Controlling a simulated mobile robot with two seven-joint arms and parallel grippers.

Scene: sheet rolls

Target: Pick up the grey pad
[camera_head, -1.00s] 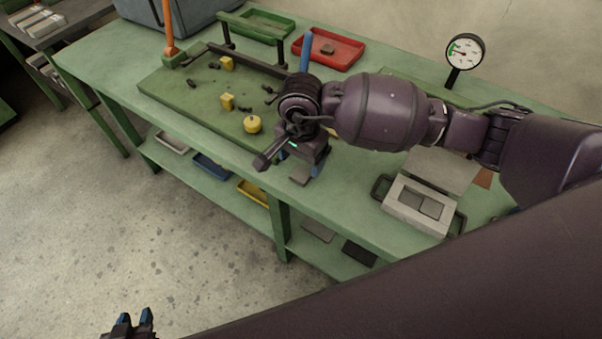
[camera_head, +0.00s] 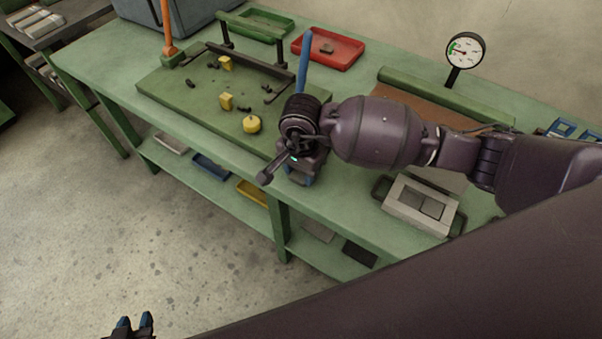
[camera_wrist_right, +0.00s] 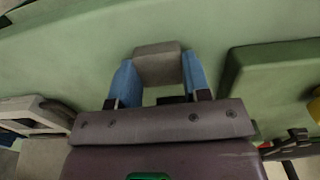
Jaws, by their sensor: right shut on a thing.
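The grey pad (camera_wrist_right: 158,66) is a small rounded block between the two blue fingers of my right gripper in the right wrist view. The fingers touch its two sides. In the head view my right gripper (camera_head: 299,180) points down at the front part of the green bench, right of the green board, and the pad is hidden by it. I cannot tell whether the pad is clear of the bench top.
The green board (camera_head: 185,95) holds yellow pieces and several small black pins. A grey tray with dark pads (camera_head: 400,207) stands to the right. A red tray (camera_head: 345,60) and a dial gauge (camera_head: 465,48) are behind. The bench front edge is close to my right gripper.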

